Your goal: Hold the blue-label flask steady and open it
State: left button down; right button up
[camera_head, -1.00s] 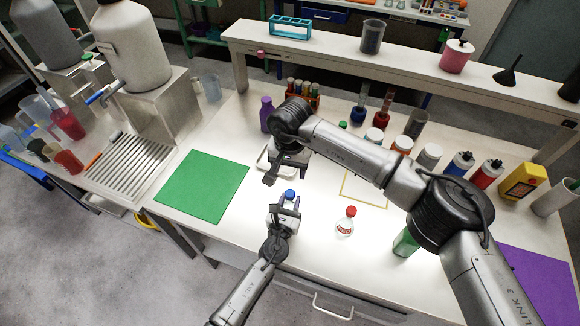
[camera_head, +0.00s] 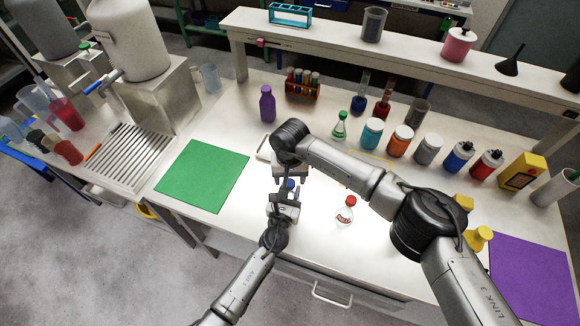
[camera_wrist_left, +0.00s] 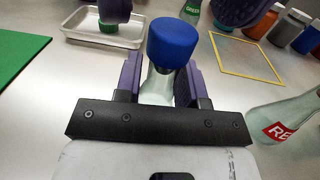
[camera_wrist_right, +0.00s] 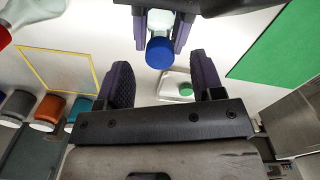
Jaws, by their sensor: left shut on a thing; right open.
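A flask with a blue cap (camera_head: 290,184) stands in my left gripper (camera_head: 284,205). In the left wrist view the purple fingers of my left gripper (camera_wrist_left: 158,85) are shut on its pale glass neck (camera_wrist_left: 157,84), with the blue cap (camera_wrist_left: 173,43) above them. The flask's label is hidden. My right gripper (camera_head: 290,173) is open just above the cap. In the right wrist view the cap (camera_wrist_right: 159,53) shows between the spread fingers of my right gripper (camera_wrist_right: 160,68), slightly beyond their tips, and they do not appear to touch it.
A red-capped flask (camera_head: 345,211) stands to the right. A white tray (camera_wrist_left: 122,37) with a green cap (camera_wrist_left: 107,27) lies behind the flask. A green mat (camera_head: 203,175) is at left, a purple mat (camera_head: 530,275) at right. Several jars and bottles line the back, including a purple bottle (camera_head: 267,104).

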aim_at(290, 182)
jog(key=shift+f, duration=1.5)
jog(key=shift+c, duration=0.4)
pick_arm(q)
jog(key=shift+f, duration=0.1)
pick_arm(e)
jog(key=c, duration=1)
jog(key=shift+r, duration=0.25)
jog(key=shift+r, duration=0.9)
jog(key=shift+r, duration=0.15)
